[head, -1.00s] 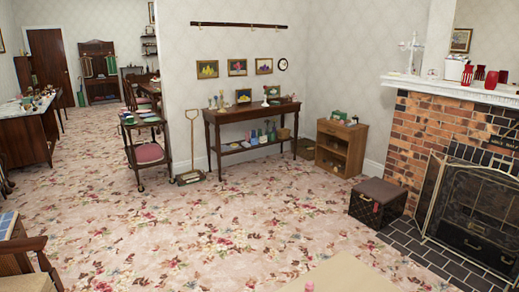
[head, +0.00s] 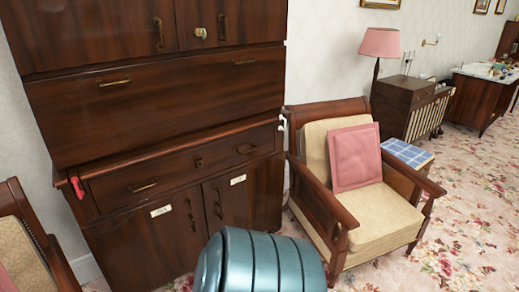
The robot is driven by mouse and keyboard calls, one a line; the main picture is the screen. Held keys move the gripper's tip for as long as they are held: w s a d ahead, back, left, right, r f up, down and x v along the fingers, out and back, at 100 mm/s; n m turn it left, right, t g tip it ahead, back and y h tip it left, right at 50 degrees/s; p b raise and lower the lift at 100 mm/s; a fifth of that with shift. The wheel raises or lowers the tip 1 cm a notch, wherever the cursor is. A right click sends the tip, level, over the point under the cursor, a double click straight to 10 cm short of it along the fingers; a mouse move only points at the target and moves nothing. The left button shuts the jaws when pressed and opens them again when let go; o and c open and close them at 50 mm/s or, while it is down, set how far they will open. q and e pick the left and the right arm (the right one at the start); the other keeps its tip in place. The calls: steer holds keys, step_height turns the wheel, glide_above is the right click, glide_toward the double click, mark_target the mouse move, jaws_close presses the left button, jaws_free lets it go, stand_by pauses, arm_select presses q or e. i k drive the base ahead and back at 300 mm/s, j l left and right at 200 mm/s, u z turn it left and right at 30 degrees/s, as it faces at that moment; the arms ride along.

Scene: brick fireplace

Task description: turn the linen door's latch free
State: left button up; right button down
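A tall dark wooden cabinet (head: 120,110) fills the left half of the head view. Its two lower doors are shut, the left lower door (head: 150,240) and the right lower door (head: 246,204), each with a small white label and a dark handle near the middle seam. The labels are too small to read, so I cannot tell which door is the linen one. A small brass latch-like fitting (head: 201,33) sits by the seam of the upper doors. A small dark fitting (head: 199,162) sits on the drawer front above the lower doors. Neither gripper is in view.
A teal ribbed rounded object (head: 262,264) stands at the bottom, before the cabinet. A cushioned wooden armchair (head: 375,222) stands close to its right, another chair (head: 35,240) at left. A red fitting (head: 77,187) and a white one (head: 282,123) stick out from the cabinet. Carpet is clear at right.

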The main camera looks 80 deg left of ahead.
mark_target(190, 203)
steer(key=u, duration=3.7)
